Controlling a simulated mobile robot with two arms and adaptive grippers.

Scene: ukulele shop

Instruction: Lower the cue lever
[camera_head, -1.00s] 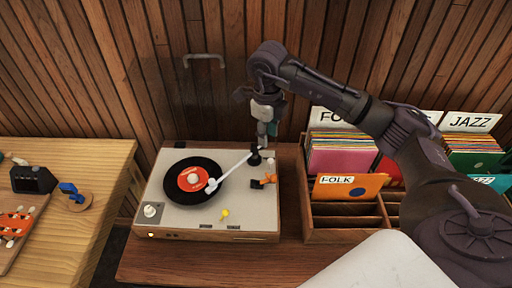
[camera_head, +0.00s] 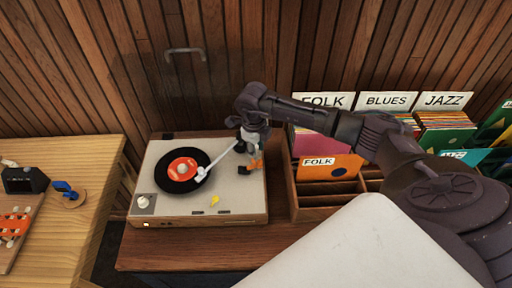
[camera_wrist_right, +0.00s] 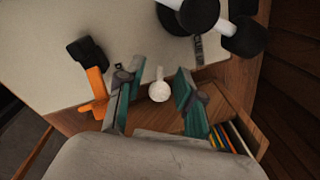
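The turntable (camera_head: 230,205) stands on a wooden cabinet, with a black record (camera_head: 162,180) on it and the white tonearm (camera_head: 221,159) reaching over the record. My right gripper (camera_head: 250,148) points down over the deck's right rear part, beside the tonearm pivot (camera_wrist_right: 200,12). In the right wrist view the gripper (camera_wrist_right: 157,74) is open, with a white round-tipped lever (camera_wrist_right: 159,92), seemingly the cue lever, showing between its fingers. Contact cannot be told. An orange piece (camera_wrist_right: 96,92) with a black block (camera_wrist_right: 86,52) lies outside one finger. My left gripper is not in view.
A record crate (camera_head: 325,213) with labelled dividers stands close to the turntable's right. A wooden table (camera_head: 95,160) is at the left. A slatted wall rises behind. A yellow tab (camera_head: 214,201) and a white knob (camera_head: 143,202) are at the deck's front.

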